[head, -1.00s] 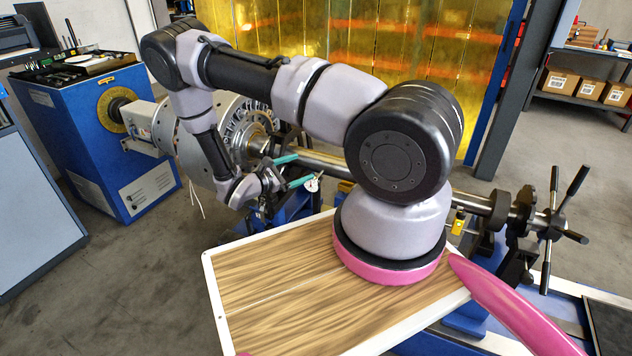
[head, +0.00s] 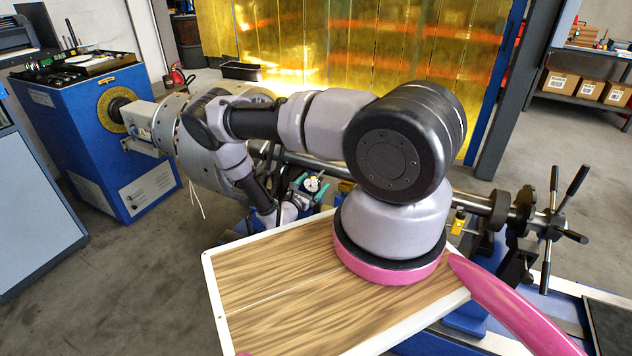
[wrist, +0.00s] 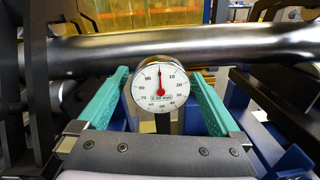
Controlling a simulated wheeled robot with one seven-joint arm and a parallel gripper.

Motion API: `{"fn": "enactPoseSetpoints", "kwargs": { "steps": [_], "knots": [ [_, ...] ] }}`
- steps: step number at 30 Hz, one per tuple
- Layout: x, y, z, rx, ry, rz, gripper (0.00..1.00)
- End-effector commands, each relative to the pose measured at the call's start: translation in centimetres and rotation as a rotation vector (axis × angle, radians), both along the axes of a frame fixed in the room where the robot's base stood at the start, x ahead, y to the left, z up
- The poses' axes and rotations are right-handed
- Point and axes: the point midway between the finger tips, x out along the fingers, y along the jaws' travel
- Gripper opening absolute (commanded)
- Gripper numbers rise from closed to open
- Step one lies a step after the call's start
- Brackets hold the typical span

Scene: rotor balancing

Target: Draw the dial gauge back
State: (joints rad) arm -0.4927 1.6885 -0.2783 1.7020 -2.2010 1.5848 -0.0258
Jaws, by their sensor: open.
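The dial gauge (wrist: 160,87) has a round white face with a red needle pointing near the top. In the wrist view it stands upright between the two green fingers of my gripper (wrist: 160,105), in front of the steel shaft (wrist: 190,45). The fingers are open, with a visible gap on each side of the gauge. In the head view the gauge (head: 312,184) shows small beside the shaft (head: 330,168), and my gripper (head: 302,192) is partly hidden by my wrist. Whether the gauge's tip touches the shaft is hidden.
The large grey rotor (head: 170,128) is at the left end of the shaft, with a blue drive cabinet (head: 85,130) beyond it. A support with black handles (head: 553,215) stands at the right. Yellow curtains (head: 340,60) hang behind.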

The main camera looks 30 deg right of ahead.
Motion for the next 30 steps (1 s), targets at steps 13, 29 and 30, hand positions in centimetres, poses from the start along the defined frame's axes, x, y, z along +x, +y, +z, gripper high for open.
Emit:
{"fn": "enactPoseSetpoints", "kwargs": {
  "steps": [13, 29, 30],
  "knots": [
    [1.2, -1.7, 0.0, 0.0, 0.001, 0.0, 1.0],
    [1.0, -1.4, 0.0, 0.0, 0.001, 0.0, 0.0],
    [0.8, -1.1, 0.0, 0.001, 0.002, 0.001, 0.0]
  ]
}}
